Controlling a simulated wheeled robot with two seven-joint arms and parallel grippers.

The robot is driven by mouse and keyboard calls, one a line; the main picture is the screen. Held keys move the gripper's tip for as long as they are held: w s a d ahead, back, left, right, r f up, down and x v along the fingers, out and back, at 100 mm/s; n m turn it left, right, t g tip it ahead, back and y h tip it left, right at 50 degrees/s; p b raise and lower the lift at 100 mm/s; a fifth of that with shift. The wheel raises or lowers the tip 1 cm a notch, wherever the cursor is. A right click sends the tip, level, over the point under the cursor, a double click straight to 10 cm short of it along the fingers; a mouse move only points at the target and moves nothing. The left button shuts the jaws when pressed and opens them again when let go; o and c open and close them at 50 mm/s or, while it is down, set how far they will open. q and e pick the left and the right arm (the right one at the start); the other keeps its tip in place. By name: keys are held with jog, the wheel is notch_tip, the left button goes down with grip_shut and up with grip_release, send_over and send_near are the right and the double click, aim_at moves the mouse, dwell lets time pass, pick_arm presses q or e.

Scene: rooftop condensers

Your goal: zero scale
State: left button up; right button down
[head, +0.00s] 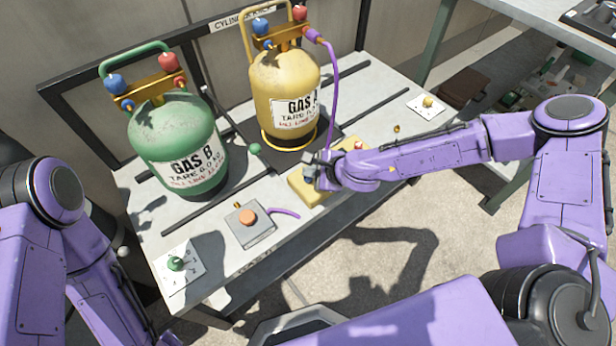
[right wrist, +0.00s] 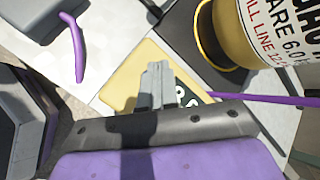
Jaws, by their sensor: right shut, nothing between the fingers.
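A yellow box (head: 303,188), which looks like the scale's readout unit, lies on the bench in front of the yellow GAS A cylinder (head: 285,85). The cylinder stands upright on a dark plate (head: 325,137). My right gripper (head: 311,172) is over the yellow box, fingers together and empty. In the right wrist view the closed fingers (right wrist: 158,75) overlap the yellow box (right wrist: 125,88), and a dark display (right wrist: 188,98) with pale characters is partly hidden behind them. I cannot tell whether the fingertips touch the box. My left arm shows at left, its gripper out of view.
A green GAS B cylinder (head: 178,140) stands at left on the bench. A grey box (head: 249,232) with an orange knob sits in front, beside a short purple hose (head: 285,212). A purple hose (head: 333,90) hangs from the yellow cylinder's valves. White valve plates (head: 190,268) lie near both bench ends.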

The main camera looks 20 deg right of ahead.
aim_at(311, 179)
jog(key=shift+f+b, duration=0.45)
jog(key=shift+f, duration=0.15)
dwell(0.7)
jog(key=shift+r, duration=0.15)
jog(key=shift+r+p, duration=0.9)
notch_tip(311, 179, up, 5)
jog(key=p, duration=0.4)
jog(key=shift+r+p, duration=0.1)
jog(key=shift+p, duration=0.3)
